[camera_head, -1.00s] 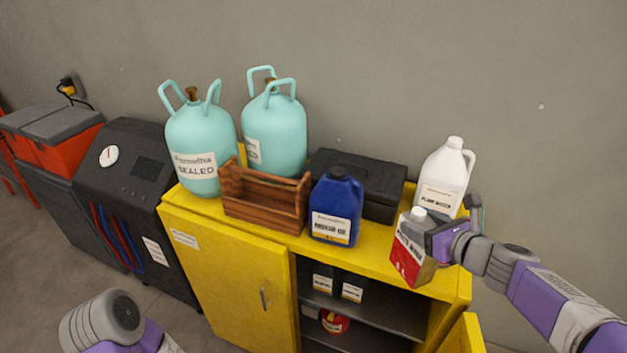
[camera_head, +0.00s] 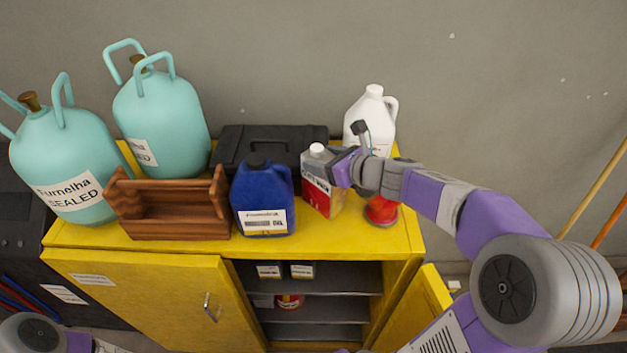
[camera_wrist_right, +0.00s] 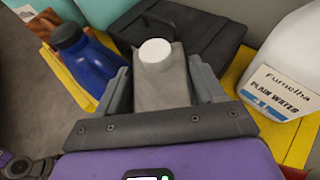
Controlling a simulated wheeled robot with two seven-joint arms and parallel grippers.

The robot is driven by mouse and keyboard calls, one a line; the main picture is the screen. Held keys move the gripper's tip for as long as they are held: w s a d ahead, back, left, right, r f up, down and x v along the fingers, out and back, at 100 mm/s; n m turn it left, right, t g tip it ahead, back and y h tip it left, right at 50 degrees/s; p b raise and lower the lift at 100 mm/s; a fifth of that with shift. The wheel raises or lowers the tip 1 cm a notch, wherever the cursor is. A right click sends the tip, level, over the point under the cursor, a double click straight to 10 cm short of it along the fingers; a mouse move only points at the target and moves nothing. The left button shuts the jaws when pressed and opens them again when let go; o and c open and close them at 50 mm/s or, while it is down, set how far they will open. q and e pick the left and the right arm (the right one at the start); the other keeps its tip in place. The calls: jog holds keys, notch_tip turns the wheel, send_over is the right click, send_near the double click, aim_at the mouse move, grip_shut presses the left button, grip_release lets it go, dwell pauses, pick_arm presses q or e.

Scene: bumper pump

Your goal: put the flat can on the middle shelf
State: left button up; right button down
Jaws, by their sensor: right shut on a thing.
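The flat can (camera_head: 318,185), grey and red with a white cap, is upright at the yellow cabinet's top, right of the blue jug. My right gripper (camera_head: 343,168) is shut on it from the right. In the right wrist view the can (camera_wrist_right: 162,80) sits between both fingers. I cannot tell whether its base touches the cabinet top. The cabinet's open right side shows dark shelves; one shelf (camera_head: 340,288) lies below dark labelled containers (camera_head: 302,271), with a red item (camera_head: 290,301) lower down. My left gripper is out of view; only part of that arm shows at lower left.
On the cabinet top (camera_head: 310,238) stand a blue jug (camera_head: 262,195), wooden crate (camera_head: 170,228), black case (camera_head: 235,143), white jug (camera_head: 370,110), red item (camera_head: 381,211) and teal tanks (camera_head: 165,120). The left door (camera_head: 140,290) is shut; the right door (camera_head: 425,305) stands open.

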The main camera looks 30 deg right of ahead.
jog(key=f, duration=0.2)
jog(key=f+b, duration=0.1)
jog(key=f, duration=0.1)
jog(key=f+b, duration=0.1)
jog(key=f, duration=0.1)
jog(key=shift+w+f, duration=0.15)
jog(key=shift+w, duration=0.1)
jog(key=shift+s, duration=0.1)
jog(key=shift+f+b, duration=0.15)
jog(key=shift+b, duration=0.15)
jog(key=shift+c, duration=0.7)
grip_release()
jog(key=shift+f, duration=0.1)
